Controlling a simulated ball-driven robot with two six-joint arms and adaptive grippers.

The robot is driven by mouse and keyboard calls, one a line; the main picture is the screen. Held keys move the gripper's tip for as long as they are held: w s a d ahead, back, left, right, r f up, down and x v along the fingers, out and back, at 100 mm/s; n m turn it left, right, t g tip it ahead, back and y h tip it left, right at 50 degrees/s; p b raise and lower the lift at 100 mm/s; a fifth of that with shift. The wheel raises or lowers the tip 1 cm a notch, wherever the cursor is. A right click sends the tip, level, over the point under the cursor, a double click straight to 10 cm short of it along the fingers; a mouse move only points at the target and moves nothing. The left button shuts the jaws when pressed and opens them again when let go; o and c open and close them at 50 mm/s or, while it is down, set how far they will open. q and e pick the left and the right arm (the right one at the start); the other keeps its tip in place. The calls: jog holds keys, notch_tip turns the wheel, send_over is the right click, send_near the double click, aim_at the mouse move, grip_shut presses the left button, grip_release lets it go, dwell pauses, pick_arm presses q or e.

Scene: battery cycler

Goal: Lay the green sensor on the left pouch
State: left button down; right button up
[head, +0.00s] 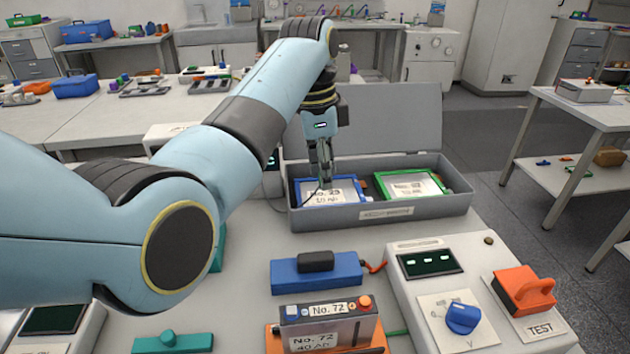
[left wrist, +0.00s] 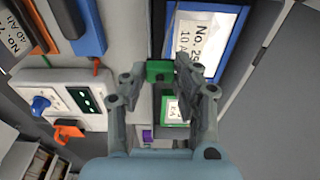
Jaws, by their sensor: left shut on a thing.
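My left gripper (head: 324,184) is shut on the green sensor (left wrist: 159,71), a small green block between its fingertips in the left wrist view. The sensor is hard to make out in the head view. The left pouch (head: 345,190) has a blue frame and a white label reading No. 29. It lies in the left part of a grey open case (head: 400,213), and it also shows in the left wrist view (left wrist: 205,45). The fingers are over this pouch in the head view, hiding part of it. I cannot tell whether the sensor touches it. My right gripper is not in view.
A green-framed pouch (head: 425,186) lies in the case's right part. The case's raised lid (head: 395,120) stands behind. In front are a blue block (head: 317,272), a No. 72 battery (head: 330,325) and a panel with a blue knob (head: 463,318) and orange handle (head: 524,290).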

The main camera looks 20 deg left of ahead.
pick_arm(q)
send_over(330, 191)
jog(key=shift+s+a+r, duration=0.1)
jog(key=shift+a+r, duration=0.05)
notch_tip(330, 191, down, 6)
jog(key=b, duration=0.5)
jog(key=shift+b, duration=0.3)
jog(key=shift+r+p, duration=0.1)
jog(key=shift+p, duration=0.55)
dwell(0.8)
jog(key=shift+f+b, duration=0.3)
jog(key=shift+f, duration=0.3)
dwell(0.4)
jog(key=c, duration=0.9)
grip_release()
